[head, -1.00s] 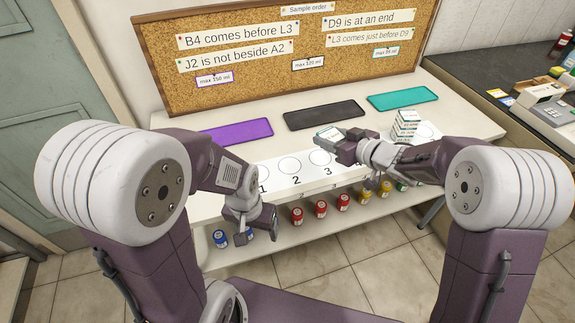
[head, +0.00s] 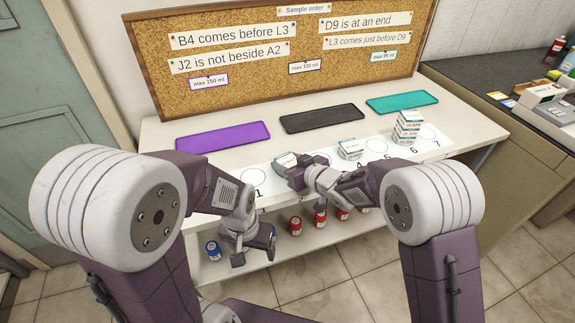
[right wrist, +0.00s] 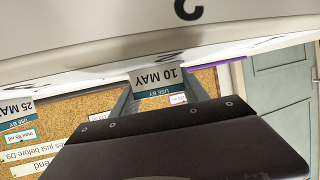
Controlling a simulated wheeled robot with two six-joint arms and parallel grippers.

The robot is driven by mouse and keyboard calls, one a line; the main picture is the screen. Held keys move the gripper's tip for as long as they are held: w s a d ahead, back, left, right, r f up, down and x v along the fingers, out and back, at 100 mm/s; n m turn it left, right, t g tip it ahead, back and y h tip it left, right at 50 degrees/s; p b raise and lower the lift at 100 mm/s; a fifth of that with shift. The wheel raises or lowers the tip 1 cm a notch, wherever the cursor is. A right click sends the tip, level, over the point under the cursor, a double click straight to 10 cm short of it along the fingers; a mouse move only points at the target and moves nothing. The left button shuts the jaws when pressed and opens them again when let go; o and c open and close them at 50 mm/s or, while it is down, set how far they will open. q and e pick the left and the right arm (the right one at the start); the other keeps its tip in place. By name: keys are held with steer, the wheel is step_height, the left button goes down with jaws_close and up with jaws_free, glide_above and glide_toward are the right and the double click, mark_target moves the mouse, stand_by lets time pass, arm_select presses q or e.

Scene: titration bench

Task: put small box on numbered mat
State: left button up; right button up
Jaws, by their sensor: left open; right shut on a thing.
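The small box (head: 285,160), white and teal, is in my right gripper (head: 290,168), over or at circle 2 of the numbered mat. My left gripper (head: 256,247) is open and empty, below and in front of the table edge.
Another box (head: 350,149) sits at circle 4, and a stack of boxes (head: 407,127) stands at circle 6. Circles 1, 5 and 7 look clear. Purple (head: 222,137), black (head: 322,118) and teal (head: 402,102) trays lie behind. Coloured bottles stand on the lower shelf.

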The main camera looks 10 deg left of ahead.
steer(key=shift+f, duration=0.1)
steer(key=o, duration=1.4)
steer(key=shift+c, duration=0.2)
steer(key=shift+s+d+r, duration=0.1)
steer(key=shift+d+r, duration=0.05)
steer(key=shift+r, duration=0.2)
steer(key=p+v, duration=0.2)
steer(key=v, duration=0.9)
steer(key=shift+s+d+r, duration=0.1)
steer(key=shift+s+d, duration=0.15)
steer(key=shift+s, duration=0.05)
